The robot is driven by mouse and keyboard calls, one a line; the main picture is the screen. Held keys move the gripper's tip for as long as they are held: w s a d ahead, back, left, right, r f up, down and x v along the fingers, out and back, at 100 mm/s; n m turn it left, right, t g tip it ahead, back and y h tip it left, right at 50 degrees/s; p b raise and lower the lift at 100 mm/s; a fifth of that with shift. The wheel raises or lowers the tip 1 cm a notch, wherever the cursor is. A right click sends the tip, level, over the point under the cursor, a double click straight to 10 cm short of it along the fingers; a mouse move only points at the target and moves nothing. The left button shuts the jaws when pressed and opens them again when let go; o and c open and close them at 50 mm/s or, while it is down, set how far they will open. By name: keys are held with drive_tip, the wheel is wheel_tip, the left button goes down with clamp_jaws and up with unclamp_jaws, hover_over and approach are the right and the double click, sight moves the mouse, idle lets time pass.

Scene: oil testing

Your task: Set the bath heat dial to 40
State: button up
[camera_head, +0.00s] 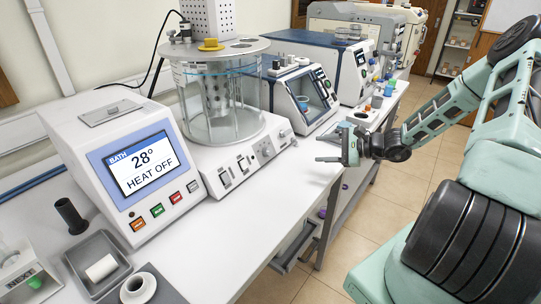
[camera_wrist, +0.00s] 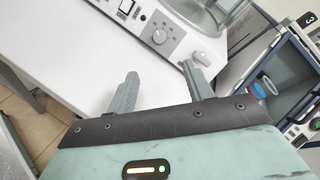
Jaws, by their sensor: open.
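The bath heat dial (camera_head: 266,148) is a grey round knob on the front panel of the bath base, under the glass bath (camera_head: 215,100). In the wrist view the dial (camera_wrist: 159,36) has marks around it and lies just beyond the gap between my fingertips; the numbers are too small to read. My gripper (camera_head: 328,146) is open and empty, to the right of the dial and apart from it. Its two fingers also show in the wrist view (camera_wrist: 161,70). The bath display (camera_head: 143,165) reads BATH, 28°, HEAT OFF.
A rounded grey knob (camera_wrist: 207,58) sits near the right fingertip in the wrist view. Switches (camera_head: 235,172) lie left of the dial. A blue-framed instrument (camera_head: 305,98) stands behind. The white bench front (camera_head: 270,205) is clear.

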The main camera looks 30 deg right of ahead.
sight(270, 152)
drive_tip(key=p+x, duration=0.4)
drive_tip(key=x, duration=1.3)
drive_tip(key=shift+w+p, duration=0.15)
drive_tip(key=shift+p, duration=0.15)
drive_tip(key=c, duration=1)
